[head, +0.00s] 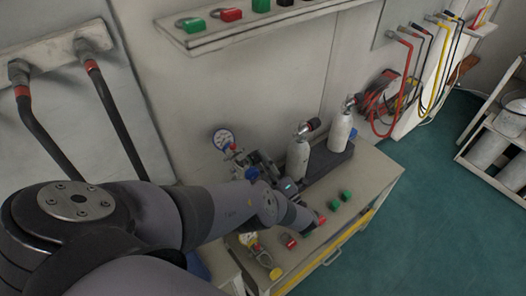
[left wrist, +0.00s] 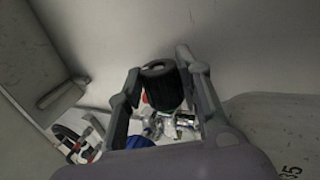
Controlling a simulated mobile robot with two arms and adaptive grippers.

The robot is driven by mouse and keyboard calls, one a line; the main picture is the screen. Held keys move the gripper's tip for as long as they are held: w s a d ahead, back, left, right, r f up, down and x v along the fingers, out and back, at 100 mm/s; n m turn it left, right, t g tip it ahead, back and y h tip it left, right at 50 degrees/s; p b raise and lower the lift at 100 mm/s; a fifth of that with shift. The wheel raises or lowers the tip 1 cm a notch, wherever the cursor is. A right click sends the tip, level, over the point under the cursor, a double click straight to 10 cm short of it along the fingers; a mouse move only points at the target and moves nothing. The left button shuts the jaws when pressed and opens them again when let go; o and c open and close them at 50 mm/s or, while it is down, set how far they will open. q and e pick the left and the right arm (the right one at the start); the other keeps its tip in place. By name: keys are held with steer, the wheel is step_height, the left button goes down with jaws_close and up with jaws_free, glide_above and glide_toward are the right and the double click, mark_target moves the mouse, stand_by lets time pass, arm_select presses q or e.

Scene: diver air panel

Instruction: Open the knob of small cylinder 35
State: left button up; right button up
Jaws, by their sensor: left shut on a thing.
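The small cylinder (left wrist: 270,125) marked 35 shows as a grey rounded body at the lower right of the left wrist view. Its dark ribbed knob (left wrist: 162,86) sits between the two fingers of my left gripper (left wrist: 160,88), which is shut on it. In the head view my left gripper (head: 262,166) is at the bench, just left of a white cylinder (head: 298,160), and my arm covers part of the area. The knob in my grip is hidden there. My right gripper is not in view.
Another white cylinder (head: 340,132) stands behind in the dark rack (head: 325,162). A pressure gauge (head: 223,139) is left of my gripper. Red and green blocks (head: 334,205) lie on the bench (head: 372,177). A shelf (head: 260,27) hangs above. Hoses (head: 385,97) hang at the right.

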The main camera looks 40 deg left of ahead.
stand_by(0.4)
arm_select(q)
steer(key=o, duration=1.2)
steer(key=shift+c, duration=0.2)
steer(key=shift+r, duration=0.1)
